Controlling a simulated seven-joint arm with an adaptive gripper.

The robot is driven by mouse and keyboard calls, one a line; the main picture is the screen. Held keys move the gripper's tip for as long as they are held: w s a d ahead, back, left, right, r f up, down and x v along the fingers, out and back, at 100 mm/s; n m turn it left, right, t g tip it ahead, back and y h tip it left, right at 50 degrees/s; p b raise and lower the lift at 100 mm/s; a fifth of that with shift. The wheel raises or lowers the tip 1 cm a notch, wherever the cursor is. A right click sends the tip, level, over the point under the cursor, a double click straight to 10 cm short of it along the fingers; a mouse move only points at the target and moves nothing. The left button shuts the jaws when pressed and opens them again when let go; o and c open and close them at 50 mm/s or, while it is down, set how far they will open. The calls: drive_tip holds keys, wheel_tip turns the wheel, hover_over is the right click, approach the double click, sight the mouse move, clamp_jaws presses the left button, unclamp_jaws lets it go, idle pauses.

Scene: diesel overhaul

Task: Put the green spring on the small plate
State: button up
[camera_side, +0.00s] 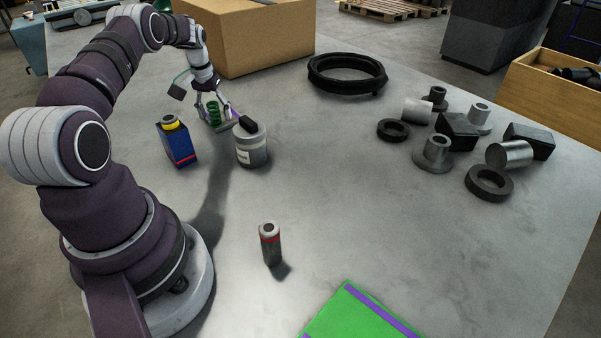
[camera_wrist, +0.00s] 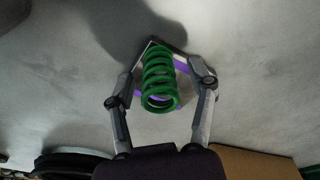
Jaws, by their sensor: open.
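The green spring (camera_side: 213,111) stands upright at the back left of the table, and it also shows in the wrist view (camera_wrist: 160,82). A small grey plate with purple strips (camera_wrist: 151,44) lies under the spring; its purple edge shows in the side view (camera_side: 234,111). The spring appears to stand on this plate, though its lower end is not clearly seen. My gripper (camera_wrist: 160,72) is open, pointing down, with one finger on each side of the spring. Gaps show between the fingers and the coils in the wrist view.
A grey canister with a black top (camera_side: 251,146) and a blue box with a yellow cap (camera_side: 177,144) stand close by. A cardboard box (camera_side: 250,35) is behind. A small cylinder (camera_side: 270,245) and a green-purple plate (camera_side: 350,315) are nearer. Metal parts lie right; the middle is clear.

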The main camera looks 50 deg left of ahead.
drive_tip(key=shift+r, duration=0.1)
wheel_tip(320, 180, up, 12)
drive_tip(key=s+d, duration=0.1)
drive_tip(key=d, duration=0.1)
drive_tip(key=w+d+r+m+t, duration=0.1)
drive_tip(key=w+d+r+m, duration=0.2)
drive_tip(key=d+r, duration=0.55)
drive_tip(key=s+d+m+t, duration=0.1)
drive_tip(key=s+d+m, duration=0.1)
drive_tip(key=d, duration=0.4)
drive_tip(key=s+d+f+m+t, duration=0.1)
drive_tip(key=s+d+m, duration=0.1)
drive_tip(key=s+d, duration=0.3)
drive_tip(key=s+d+f+m+t+h, duration=0.1)
drive_tip(key=s+d+m, duration=0.1)
drive_tip(key=d, duration=0.6)
drive_tip(key=shift+s+d, duration=0.35)
drive_tip(key=shift+s, duration=0.5)
